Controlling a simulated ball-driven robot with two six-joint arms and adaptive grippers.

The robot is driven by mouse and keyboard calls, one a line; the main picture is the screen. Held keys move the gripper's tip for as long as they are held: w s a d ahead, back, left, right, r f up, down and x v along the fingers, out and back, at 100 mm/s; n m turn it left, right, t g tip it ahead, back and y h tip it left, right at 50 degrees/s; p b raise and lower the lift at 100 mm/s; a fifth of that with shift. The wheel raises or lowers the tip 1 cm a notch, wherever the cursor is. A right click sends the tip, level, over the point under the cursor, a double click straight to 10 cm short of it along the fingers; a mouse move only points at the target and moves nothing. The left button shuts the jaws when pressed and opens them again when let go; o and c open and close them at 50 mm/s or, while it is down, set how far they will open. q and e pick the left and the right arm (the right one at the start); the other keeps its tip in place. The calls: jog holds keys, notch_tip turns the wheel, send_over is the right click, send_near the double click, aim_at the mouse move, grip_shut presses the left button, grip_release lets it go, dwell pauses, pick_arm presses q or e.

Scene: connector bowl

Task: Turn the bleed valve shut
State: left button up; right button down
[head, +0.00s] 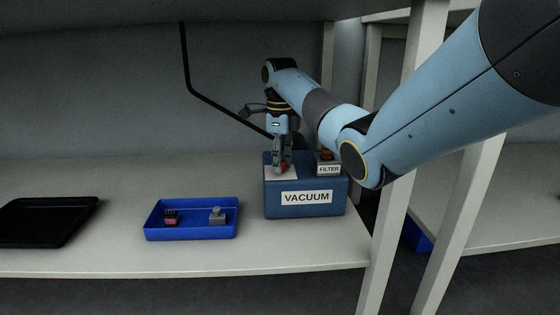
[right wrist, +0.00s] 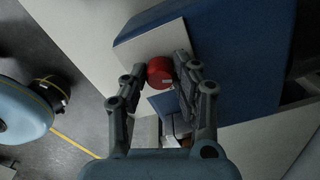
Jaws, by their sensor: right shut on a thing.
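The bleed valve is a small red knob (head: 284,167) on a pale plate on top of the blue vacuum box (head: 305,209), labelled VACUUM. In the right wrist view the red knob (right wrist: 160,71) sits between the fingertips over the pale plate (right wrist: 150,45). My right gripper (head: 281,165) points down from above and is shut on the red knob; it also shows in the right wrist view (right wrist: 168,78). The fingers hide part of the knob in the head view. My left gripper is in neither view.
A block labelled FILTER (head: 328,168) sits on the box's right side, close to my right arm. A blue tray (head: 190,236) with two small parts lies left of the box, and a black tray (head: 45,228) lies farther left. A shelf post (head: 405,130) stands at right.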

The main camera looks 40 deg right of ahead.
jog(key=shift+n, duration=2)
jog(key=c, duration=1)
grip_release()
